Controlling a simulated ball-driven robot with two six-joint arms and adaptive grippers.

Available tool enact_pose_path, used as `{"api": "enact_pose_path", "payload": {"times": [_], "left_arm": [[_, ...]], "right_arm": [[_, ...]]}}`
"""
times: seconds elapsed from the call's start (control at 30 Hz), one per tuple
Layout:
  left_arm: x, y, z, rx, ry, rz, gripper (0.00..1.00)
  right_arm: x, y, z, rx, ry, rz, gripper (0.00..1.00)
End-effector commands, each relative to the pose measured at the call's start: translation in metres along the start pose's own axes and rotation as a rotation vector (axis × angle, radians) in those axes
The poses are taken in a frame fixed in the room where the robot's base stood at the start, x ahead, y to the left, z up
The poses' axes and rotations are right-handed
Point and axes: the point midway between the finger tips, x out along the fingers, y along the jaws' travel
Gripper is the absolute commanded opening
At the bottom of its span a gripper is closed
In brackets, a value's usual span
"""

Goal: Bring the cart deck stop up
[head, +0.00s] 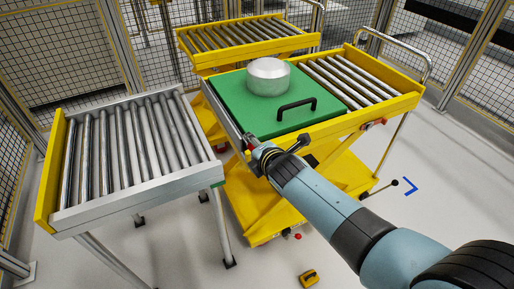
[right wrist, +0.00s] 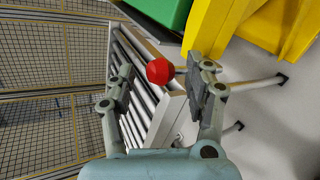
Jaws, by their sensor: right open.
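The yellow cart (head: 345,128) stands in the middle of the head view, carrying a green plate (head: 225,95) with a silver round housing (head: 268,77) and a black handle (head: 296,107). My right gripper (head: 249,139) is at the cart deck's front left corner. A red knob (right wrist: 160,71), perhaps the deck stop's, shows in the right wrist view between the two open fingers, near their tips. The fingers look apart from it. The stop's own bar is not clearly visible. My left gripper is not in view.
A grey roller conveyor (head: 130,150) with a yellow end stands left, close to the cart. Another yellow roller table (head: 250,38) is behind. Wire fencing surrounds the area. A small yellow box (head: 309,277) lies on the floor, which is otherwise largely clear at right.

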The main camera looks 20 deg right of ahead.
Motion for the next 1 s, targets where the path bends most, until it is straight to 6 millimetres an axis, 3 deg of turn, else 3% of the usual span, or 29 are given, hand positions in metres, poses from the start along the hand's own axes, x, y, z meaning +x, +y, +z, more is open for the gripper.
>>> {"api": "enact_pose_path", "payload": {"times": [0.17,0.7,1.0], "left_arm": [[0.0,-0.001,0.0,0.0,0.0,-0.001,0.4],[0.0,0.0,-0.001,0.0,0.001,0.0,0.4],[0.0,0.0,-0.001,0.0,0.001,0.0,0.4]], "right_arm": [[-0.013,-0.001,0.0,0.001,-0.003,-0.001,0.53],[-0.109,0.0,0.0,0.0,0.0,0.0,0.53],[-0.119,0.0,0.001,0.0,0.0,0.001,0.53]]}}
